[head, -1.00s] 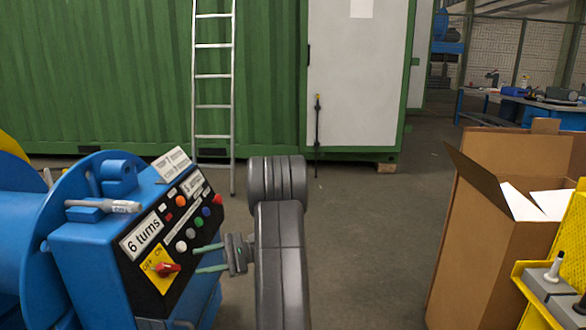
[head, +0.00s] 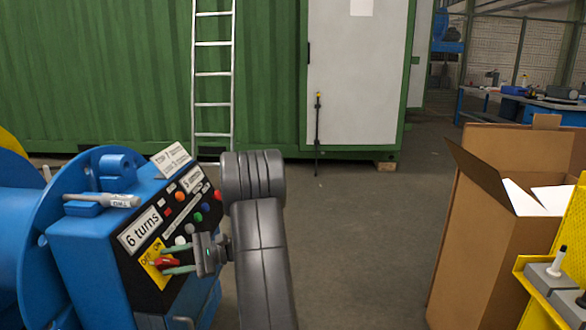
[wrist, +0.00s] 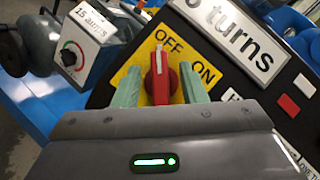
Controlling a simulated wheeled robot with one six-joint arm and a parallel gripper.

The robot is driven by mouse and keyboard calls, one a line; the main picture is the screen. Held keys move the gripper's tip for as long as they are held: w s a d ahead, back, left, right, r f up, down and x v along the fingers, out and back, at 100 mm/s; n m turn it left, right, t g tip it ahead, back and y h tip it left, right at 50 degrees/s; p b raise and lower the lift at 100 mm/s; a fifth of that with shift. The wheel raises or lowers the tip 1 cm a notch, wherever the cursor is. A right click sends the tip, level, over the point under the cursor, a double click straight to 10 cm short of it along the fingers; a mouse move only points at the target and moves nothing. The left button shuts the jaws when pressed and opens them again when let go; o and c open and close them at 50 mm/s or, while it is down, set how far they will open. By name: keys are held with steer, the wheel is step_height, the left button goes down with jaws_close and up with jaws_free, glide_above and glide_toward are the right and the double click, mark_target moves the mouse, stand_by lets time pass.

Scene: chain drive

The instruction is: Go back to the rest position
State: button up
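My gripper (head: 163,258) is at the blue control box (head: 88,262), at the yellow OFF/ON plate (head: 153,268). Its two green fingers are apart, one on each side of the red rotary switch (wrist: 161,78). In the wrist view a gap shows between the left finger and the switch; whether the right finger touches it I cannot tell. The switch's white mark points up beside the word OFF. My gripper body hides the switch's lower part in the wrist view.
The box's black panel carries a "6 turns" label (head: 141,231) and several coloured buttons. A "15 amps" box with a dial (wrist: 88,42) is at the left in the wrist view. An open cardboard box (head: 480,250) stands right. The floor (head: 350,240) between is clear.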

steer(key=m+t+y, duration=0.1)
steer(key=m+t, duration=0.1)
steer(key=m, duration=0.2)
steer(key=shift+d, duration=0.15)
steer(key=m+t, duration=0.1)
steer(key=m, duration=0.1)
steer(key=m+t+y, duration=0.1)
steer(key=m, duration=0.1)
steer(key=shift+y+p, duration=0.3)
steer(key=shift+t, duration=0.3)
